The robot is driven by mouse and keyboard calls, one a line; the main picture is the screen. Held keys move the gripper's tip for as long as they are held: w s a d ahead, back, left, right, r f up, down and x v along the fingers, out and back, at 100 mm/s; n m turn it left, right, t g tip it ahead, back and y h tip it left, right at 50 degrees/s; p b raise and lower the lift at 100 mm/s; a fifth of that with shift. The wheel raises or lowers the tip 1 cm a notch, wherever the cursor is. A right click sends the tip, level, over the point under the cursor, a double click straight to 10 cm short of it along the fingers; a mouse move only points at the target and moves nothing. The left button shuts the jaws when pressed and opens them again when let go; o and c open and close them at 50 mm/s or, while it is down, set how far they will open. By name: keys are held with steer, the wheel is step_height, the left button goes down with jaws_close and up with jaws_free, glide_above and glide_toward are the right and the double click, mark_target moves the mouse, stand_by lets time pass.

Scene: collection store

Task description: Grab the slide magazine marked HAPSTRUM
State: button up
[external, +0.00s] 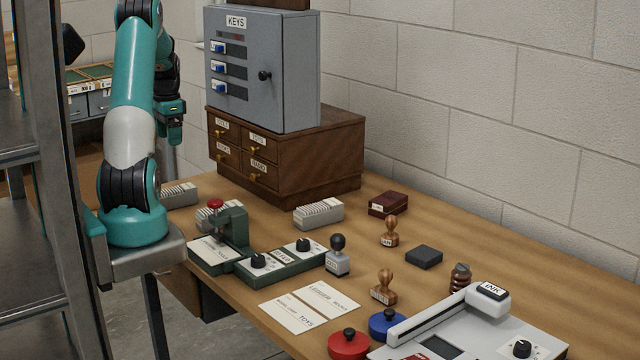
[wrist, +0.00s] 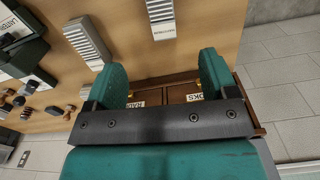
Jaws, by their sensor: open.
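Three pale grey ribbed slide magazines lie on the wooden table in the external view: one at the far left (external: 180,195), one behind the green press (external: 212,214) and partly hidden by it, and one in front of the drawer cabinet (external: 318,213). Their markings are too small to read, so I cannot tell which is HAPSTRUM. The wrist view shows one magazine at the top middle (wrist: 160,14), with a blurred label, and another at the upper left (wrist: 88,42). My gripper (external: 174,138) is open and empty, raised above the table's left end. Its fingers show in the wrist view (wrist: 163,72).
The brown drawer cabinet (external: 290,160) bears a grey KEYS box (external: 262,70). The green press (external: 232,226), several stamps, two cards (external: 310,306) and a white INK device (external: 470,335) crowd the table. A metal shelf (external: 60,180) stands at left.

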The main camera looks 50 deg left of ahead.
mark_target(174, 189)
step_height(174, 189, down, 17)
steer(key=shift+r, duration=0.1)
stand_by(0.4)
steer(key=c, duration=1)
steer(key=shift+c, duration=0.4)
steer(key=shift+r, duration=0.1)
